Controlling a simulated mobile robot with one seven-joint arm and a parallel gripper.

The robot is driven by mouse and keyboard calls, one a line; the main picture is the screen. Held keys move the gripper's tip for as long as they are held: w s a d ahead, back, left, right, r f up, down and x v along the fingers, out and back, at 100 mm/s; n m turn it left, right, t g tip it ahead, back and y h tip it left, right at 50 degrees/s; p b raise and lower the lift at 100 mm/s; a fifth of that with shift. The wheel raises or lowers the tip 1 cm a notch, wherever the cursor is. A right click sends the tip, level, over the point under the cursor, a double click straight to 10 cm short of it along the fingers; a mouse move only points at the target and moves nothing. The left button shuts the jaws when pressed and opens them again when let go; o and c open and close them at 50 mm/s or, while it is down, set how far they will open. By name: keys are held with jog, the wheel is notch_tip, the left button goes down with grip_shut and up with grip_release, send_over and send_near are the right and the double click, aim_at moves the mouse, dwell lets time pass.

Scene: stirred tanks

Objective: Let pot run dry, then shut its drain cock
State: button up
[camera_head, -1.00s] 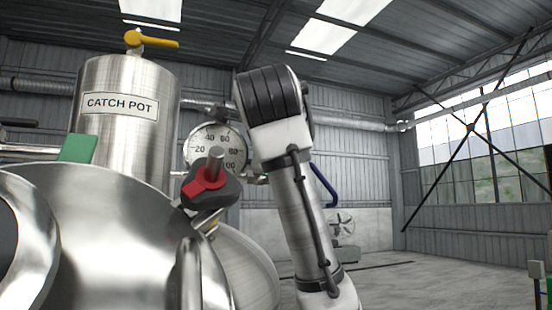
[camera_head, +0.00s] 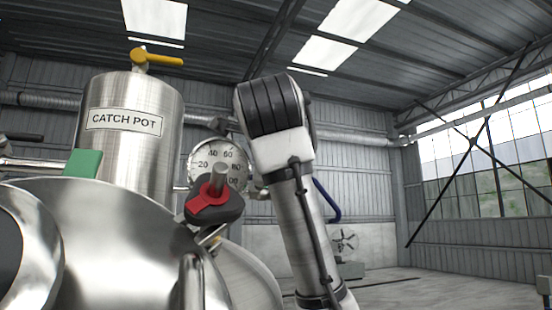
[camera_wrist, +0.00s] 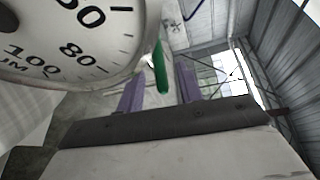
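The catch pot (camera_head: 128,165), a steel cylinder with a nameplate, stands at the left in the head view. A yellow lever (camera_head: 158,61) is on its top. In the wrist view, my gripper (camera_wrist: 160,90) shows two purple fingers spread apart. A narrow green handle (camera_wrist: 161,66) shows in line with the gap between them, with space on both sides; I cannot tell its depth or whether it is the drain cock. My gripper is not visible in the head view. The pot's outlet and contents are hidden.
A round dial gauge (camera_head: 205,153) stands right of the pot and looms close in the wrist view (camera_wrist: 70,40). A red and black knob (camera_head: 212,203) sits before it. A large steel dome (camera_head: 110,220) fills the lower left. Open floor lies at right.

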jog(key=s+r, duration=0.1)
jog(key=s, duration=1.1)
jog(key=shift+s+a+r+p, duration=0.15)
jog(key=shift+s+r+p, duration=0.05)
jog(key=shift+r+p, duration=0.15)
